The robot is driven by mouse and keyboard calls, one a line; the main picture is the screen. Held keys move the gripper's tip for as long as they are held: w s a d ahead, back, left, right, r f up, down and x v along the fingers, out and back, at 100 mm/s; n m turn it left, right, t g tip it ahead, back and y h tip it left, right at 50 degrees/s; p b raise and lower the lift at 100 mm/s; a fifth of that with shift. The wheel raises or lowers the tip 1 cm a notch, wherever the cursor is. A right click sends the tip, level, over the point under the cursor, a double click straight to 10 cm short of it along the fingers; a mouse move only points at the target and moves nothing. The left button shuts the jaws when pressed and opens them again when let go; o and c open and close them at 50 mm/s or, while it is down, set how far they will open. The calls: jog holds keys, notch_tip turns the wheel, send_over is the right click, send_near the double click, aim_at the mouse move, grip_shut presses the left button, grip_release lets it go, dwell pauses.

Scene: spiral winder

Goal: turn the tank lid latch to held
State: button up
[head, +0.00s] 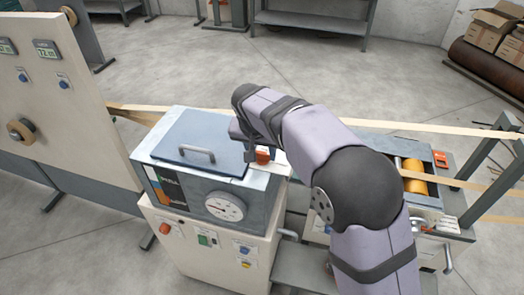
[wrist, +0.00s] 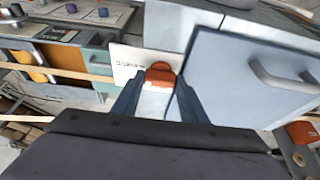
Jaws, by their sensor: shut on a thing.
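The blue-grey tank (head: 184,188) stands on a cream cabinet. Its flat lid (head: 200,140) looks closed and carries a bar handle (head: 190,156); the lid also shows at the right of the wrist view (wrist: 235,75). The latch has an orange tip (wrist: 160,74) and a pale body, and sits at the lid's edge. My gripper (wrist: 157,90) has one dark finger on each side of the latch and is shut on it. In the head view the latch's orange part (head: 263,156) shows beside the fingers at the lid's right corner. Its exact angle is hard to tell.
A round dial (head: 226,206) is on the tank's front. Buttons sit on the cabinet (head: 205,240) below. Pale strips (head: 400,129) run past the tank's back to a yellow roller (head: 413,178) at right. A tall panel (head: 55,85) stands at left.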

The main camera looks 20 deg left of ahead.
jog(key=shift+n, duration=0.3)
jog(key=n+y, duration=0.1)
jog(key=n, duration=0.2)
jog(key=shift+w+d+n+y, duration=0.1)
jog(key=shift+d+n+y, duration=0.1)
jog(key=shift+n+y, duration=0.2)
jog(key=n, duration=0.2)
jog(key=n+g+y, duration=0.1)
jog(key=n, duration=0.1)
jog(key=shift+w+d+n+y, duration=0.1)
jog(key=shift+n+y, duration=0.2)
jog(key=n, duration=0.2)
jog(key=n+g+b, duration=0.1)
jog(key=n, duration=0.1)
jog(key=shift+w+g+y, duration=0.15)
jog(key=shift+g+y, duration=0.15)
jog(key=shift+y, duration=0.1)
jog(key=n+g, duration=0.1)
jog(key=n, duration=0.3)
jog(key=shift+w+r+n+g+p, duration=0.1)
jog(key=shift+n+g+p, duration=0.2)
jog(key=shift+g+p, duration=0.1)
jog(key=o, duration=1)
jog(key=shift+d, duration=0.1)
jog(key=shift+o, duration=0.2)
